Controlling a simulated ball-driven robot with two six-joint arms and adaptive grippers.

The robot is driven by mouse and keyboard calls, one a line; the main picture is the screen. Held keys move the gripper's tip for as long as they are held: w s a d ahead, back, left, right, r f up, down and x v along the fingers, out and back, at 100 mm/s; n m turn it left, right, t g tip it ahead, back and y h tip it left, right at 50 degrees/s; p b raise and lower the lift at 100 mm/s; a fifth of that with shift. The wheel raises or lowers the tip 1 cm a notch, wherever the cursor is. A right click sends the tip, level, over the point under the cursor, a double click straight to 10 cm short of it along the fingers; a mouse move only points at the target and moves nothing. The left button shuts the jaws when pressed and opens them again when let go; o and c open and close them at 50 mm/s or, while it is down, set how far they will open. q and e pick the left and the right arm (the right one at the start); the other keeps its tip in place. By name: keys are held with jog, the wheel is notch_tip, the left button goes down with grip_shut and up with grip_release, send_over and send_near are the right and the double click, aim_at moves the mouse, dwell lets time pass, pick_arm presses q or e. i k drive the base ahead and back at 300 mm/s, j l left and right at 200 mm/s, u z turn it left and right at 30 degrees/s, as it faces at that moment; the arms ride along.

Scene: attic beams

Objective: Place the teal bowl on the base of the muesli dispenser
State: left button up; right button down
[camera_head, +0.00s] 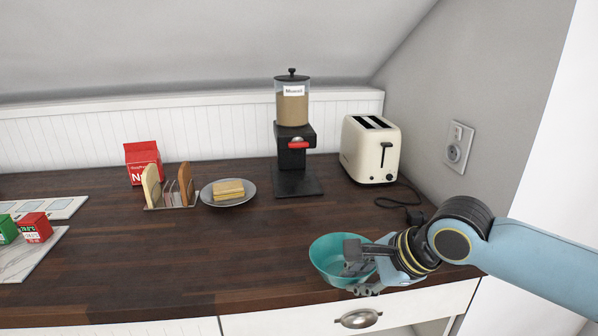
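The teal bowl (325,262) stands upright on the dark wooden counter near its front edge. My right gripper (362,271) is at the bowl's right side. One finger reaches over the rim into the bowl and the other is low outside its front right wall. The fingers look spread apart, with the bowl's wall between them; contact is hard to tell. The muesli dispenser (292,108) stands at the back of the counter, with a clear jar on a black body and a red lever. Its flat black base (298,184) is bare. My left gripper is not in view.
A cream toaster (370,150) with a dark cord stands right of the dispenser. The counter between bowl and dispenser base is clear. A wall rises at right.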

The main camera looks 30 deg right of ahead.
aim_at(297, 183)
jog(key=i+l, duration=0.35)
jog(key=l, duration=0.15)
jog(key=i+l, duration=0.4)
jog(key=l, duration=0.1)
